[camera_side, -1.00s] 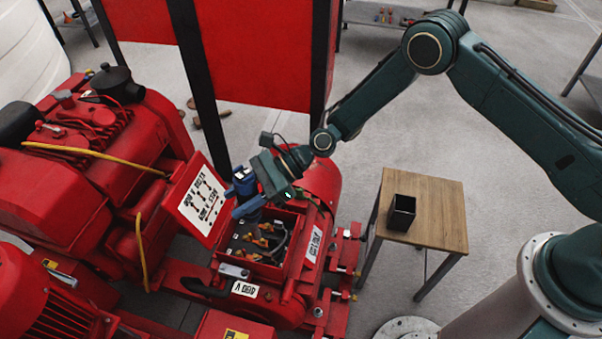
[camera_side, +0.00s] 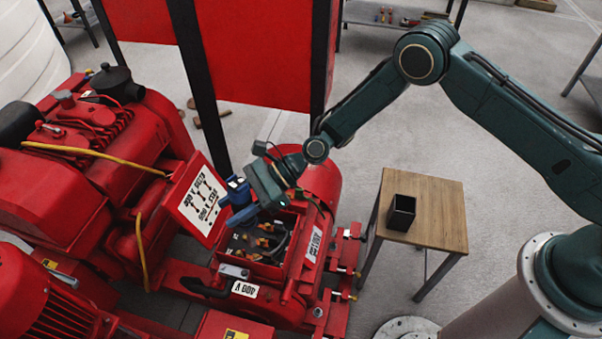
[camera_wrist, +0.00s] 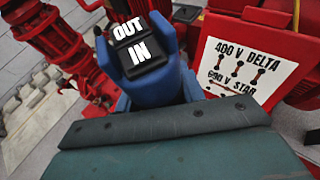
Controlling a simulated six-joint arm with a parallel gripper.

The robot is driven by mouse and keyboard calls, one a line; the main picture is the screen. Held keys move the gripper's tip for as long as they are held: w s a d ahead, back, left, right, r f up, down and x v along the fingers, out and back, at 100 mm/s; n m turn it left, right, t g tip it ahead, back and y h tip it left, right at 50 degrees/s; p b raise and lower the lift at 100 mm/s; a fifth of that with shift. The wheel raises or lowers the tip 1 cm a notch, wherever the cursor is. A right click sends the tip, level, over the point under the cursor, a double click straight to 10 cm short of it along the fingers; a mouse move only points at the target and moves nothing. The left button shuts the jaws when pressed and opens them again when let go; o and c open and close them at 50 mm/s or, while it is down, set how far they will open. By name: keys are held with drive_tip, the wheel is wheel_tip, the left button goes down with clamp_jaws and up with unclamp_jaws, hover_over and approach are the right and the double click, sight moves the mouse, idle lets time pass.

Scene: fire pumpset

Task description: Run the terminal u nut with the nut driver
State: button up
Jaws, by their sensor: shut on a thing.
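My gripper (camera_side: 252,204) hangs above the open terminal box (camera_side: 222,270) of the red motor. It is shut on the blue nut driver (camera_side: 238,190). In the wrist view the driver (camera_wrist: 185,80) stands close up with a black switch marked OUT and IN. Inside the box are orange-brown terminal parts and grey leads (camera_side: 264,240). The terminal u nut cannot be picked out at this size. The driver's tip is not clearly visible, so I cannot tell whether it touches a terminal.
The raised lid with the 400 V delta and 690 V star diagram (camera_side: 199,204) stands left of the gripper; it also shows in the wrist view (camera_wrist: 250,65). A wooden table (camera_side: 440,215) with a black open bin (camera_side: 401,212) stands to the right. A red panel (camera_side: 258,55) rises behind.

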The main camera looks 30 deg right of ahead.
sight(241, 227)
drive_tip(key=shift+f, duration=4.15)
idle(1.0)
drive_tip(key=shift+r, duration=0.1)
drive_tip(key=shift+r, duration=3)
